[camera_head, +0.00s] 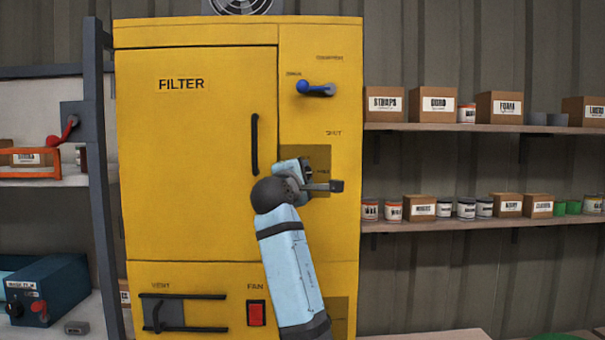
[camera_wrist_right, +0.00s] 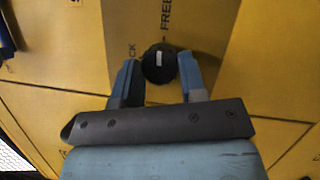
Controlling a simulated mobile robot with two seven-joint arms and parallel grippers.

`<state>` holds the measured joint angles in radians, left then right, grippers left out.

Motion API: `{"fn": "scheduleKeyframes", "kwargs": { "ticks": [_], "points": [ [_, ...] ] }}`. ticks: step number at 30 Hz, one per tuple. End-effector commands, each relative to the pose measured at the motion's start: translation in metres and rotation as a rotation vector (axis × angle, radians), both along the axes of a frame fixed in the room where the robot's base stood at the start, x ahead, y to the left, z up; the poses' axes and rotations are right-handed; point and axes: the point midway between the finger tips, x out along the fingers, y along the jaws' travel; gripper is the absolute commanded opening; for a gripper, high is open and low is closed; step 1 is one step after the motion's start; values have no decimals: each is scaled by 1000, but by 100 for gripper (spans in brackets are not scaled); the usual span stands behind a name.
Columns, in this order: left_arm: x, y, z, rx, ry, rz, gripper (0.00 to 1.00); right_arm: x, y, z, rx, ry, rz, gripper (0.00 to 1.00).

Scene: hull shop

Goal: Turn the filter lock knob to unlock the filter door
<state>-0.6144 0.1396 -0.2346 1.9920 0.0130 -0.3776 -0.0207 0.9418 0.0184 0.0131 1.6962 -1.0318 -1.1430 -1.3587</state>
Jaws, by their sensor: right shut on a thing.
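The filter lock knob (camera_wrist_right: 158,63) is a round black knob with a small white mark, on a brownish plate (camera_wrist_right: 205,25) lettered "FREE" and, partly visible, "CK". My right gripper (camera_wrist_right: 160,72) has its two blue fingers on either side of the knob, shut on it. In the head view my right gripper (camera_head: 318,180) is at the plate on the cabinet's right column, and the arm hides the knob. The yellow filter door (camera_head: 195,190), marked FILTER, is closed, with a black vertical handle (camera_head: 254,145). My left gripper is not in view.
A blue lever (camera_head: 315,89) sits above the plate. Below the door are a vent slide (camera_head: 165,315) and a red fan switch (camera_head: 256,313). Shelves with boxes and cans (camera_head: 470,129) stand at the right. A left rack (camera_head: 97,150) flanks the cabinet.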

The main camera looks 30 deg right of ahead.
Motion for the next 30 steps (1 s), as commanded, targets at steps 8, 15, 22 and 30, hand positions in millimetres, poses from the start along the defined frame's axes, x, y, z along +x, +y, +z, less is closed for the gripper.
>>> {"fn": "scheduleKeyframes", "kwargs": {
  "ticks": [8, 15, 22, 30],
  "points": [
    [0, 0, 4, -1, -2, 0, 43, 0, 0, 1, 56, -36, 0, 15],
    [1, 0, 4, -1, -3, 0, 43, 0, 0, 1, 64, -41, 1, 15],
    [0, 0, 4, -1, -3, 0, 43, 0, 0, 1, 63, -41, 1, 43],
    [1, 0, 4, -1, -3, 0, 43, 0, 0, 1, 63, -40, 1, 64]
  ]
}}
